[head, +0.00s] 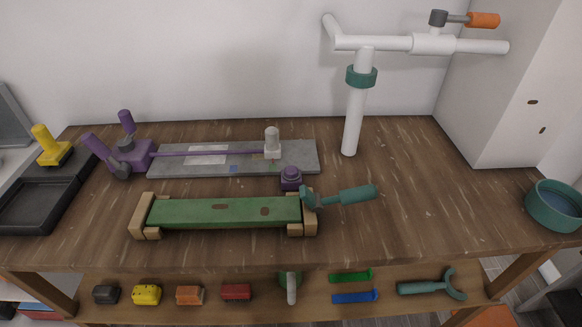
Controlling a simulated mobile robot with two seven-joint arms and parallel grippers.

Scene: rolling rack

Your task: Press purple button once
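The purple button (291,178) sits on the wooden table, a small dark purple base with a rounded purple top. It stands between the grey slab and the green-topped bench piece, near their right ends. Whether its top is pressed down cannot be told. Neither of my grippers shows in the head view.
Close around the button are the grey slab (185,165) with a purple rod and white knob (272,142), the green board (225,212) on wooden ends, and a teal-handled tool (352,195). A white pipe stand (353,120) rises behind.

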